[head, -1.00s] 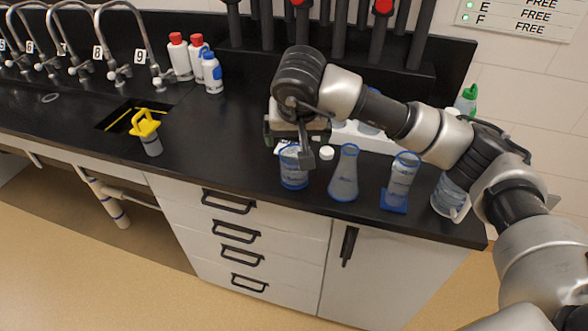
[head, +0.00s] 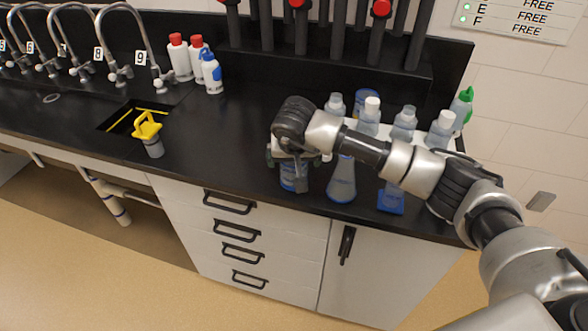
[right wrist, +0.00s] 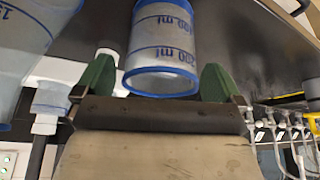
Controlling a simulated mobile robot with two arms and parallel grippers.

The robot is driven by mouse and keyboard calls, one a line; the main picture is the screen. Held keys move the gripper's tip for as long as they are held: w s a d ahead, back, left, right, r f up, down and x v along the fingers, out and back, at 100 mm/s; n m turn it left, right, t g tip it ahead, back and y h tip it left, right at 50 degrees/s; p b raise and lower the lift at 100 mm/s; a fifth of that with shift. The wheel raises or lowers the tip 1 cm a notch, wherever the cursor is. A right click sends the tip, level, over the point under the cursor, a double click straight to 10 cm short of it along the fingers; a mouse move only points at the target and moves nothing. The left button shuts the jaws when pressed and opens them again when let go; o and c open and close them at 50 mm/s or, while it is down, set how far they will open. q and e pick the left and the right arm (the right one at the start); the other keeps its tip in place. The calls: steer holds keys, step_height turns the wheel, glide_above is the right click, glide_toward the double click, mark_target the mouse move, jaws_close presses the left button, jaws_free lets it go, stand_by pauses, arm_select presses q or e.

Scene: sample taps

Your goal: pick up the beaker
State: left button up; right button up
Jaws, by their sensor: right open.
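The beaker (head: 292,182) is clear with blue markings and stands upright near the front edge of the black counter. My right gripper (head: 297,168) is directly above it and partly hides its top. In the right wrist view, the beaker (right wrist: 163,45) shows with its blue rim towards me. The two green fingers of my right gripper (right wrist: 157,82) are open, one on each side of the rim, with the beaker not clamped. My left gripper is not in view.
A conical flask (head: 342,182) stands just right of the beaker. A blue-based cylinder (head: 391,200) is farther right, partly behind my arm. Bottles (head: 368,117) stand in a white rack behind. A yellow-handled item (head: 147,128) is by the sink. The counter left of the beaker is clear.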

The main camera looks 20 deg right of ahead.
steer(key=c, duration=1)
steer(key=shift+r, duration=0.1)
